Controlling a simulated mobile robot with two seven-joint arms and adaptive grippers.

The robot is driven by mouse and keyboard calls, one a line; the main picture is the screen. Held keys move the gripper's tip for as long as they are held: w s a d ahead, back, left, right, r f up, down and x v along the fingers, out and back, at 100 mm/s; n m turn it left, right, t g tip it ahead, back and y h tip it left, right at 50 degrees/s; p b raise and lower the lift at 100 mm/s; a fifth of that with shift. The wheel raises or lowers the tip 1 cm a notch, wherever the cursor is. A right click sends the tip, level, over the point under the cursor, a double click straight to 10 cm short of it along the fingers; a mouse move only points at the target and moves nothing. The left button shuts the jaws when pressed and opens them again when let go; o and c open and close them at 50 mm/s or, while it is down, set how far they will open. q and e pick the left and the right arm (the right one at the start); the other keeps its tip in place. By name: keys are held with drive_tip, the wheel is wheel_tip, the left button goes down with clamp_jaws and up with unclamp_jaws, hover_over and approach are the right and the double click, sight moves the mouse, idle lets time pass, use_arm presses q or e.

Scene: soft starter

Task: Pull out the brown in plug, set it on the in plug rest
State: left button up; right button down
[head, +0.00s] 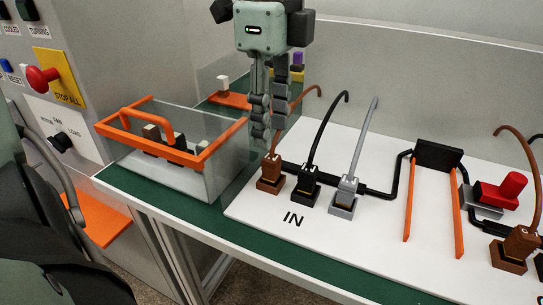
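The brown in plug (271,172) stands upright in its brown socket at the left end of the plug row, above the printed word IN. Its brown cable arches up to the right behind my gripper. My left gripper (268,143) hangs down from the top, with its fingertips just above or at the top of the brown plug. I cannot tell whether the fingers touch or enclose it. My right gripper is not in view. No label marks the in plug rest; an orange base (231,101) with a white block lies behind the clear bin, partly hidden.
A black plug (306,184) and a grey plug (346,191) stand close on the right. A clear bin (228,160) with an orange rim and dark parts stands left. Orange rails (409,200) and a red handle (512,186) are right. Another brown plug (519,243) is far right.

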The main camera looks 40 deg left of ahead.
sight(272, 157)
use_arm(q)
drive_tip(key=shift+f, duration=2.3)
drive_tip(key=shift+c, duration=1)
clamp_jaws()
drive_tip(key=shift+r, duration=1.75)
